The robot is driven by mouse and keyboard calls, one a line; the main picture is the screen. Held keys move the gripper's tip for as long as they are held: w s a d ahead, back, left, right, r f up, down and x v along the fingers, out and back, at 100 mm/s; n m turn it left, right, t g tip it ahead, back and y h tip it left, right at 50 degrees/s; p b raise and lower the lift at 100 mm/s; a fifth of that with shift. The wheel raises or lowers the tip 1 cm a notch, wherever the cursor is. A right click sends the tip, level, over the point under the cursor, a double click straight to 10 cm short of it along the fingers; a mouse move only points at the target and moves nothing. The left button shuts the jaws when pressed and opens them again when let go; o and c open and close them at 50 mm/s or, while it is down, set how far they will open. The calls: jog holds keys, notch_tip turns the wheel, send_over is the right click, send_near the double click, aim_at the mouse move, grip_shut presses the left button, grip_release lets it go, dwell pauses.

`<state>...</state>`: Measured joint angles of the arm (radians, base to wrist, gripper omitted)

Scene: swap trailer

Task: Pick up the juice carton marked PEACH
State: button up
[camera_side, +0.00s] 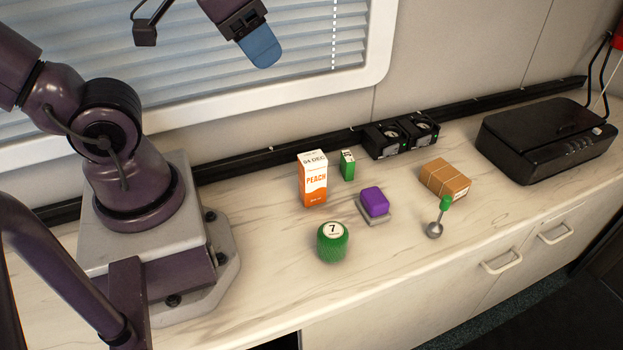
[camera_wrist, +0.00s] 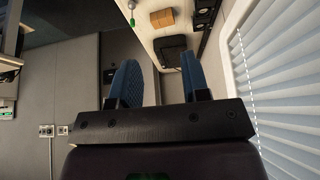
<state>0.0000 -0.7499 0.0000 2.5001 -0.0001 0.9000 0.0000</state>
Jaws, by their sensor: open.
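The PEACH juice carton (camera_side: 313,180), white on top and orange below, stands upright on the pale marbled counter (camera_side: 390,240). Its printed front shows PEACH and a date line. My gripper (camera_side: 262,50) is high above the counter in front of the window blind, well apart from the carton. Only one blue finger shows clearly in the side view. In the wrist view both blue fingers of my gripper (camera_wrist: 158,82) stand apart with nothing between them. The carton does not show in the wrist view.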

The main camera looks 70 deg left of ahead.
jog(key=o, duration=0.8)
jog(key=shift+c, duration=0.2)
jog(key=m+g+y, duration=0.5)
jog(key=m+y, duration=1.3)
send_over(316, 165)
jog(key=d, duration=0.1)
notch_tip(316, 165, down, 20)
jog(key=f, duration=0.2)
jog(key=a+f, duration=0.1)
jog(key=f, duration=0.1)
jog(key=a+f, duration=0.1)
jog(key=f, duration=0.1)
jog(key=shift+f, duration=0.2)
jog(key=shift+a, duration=0.5)
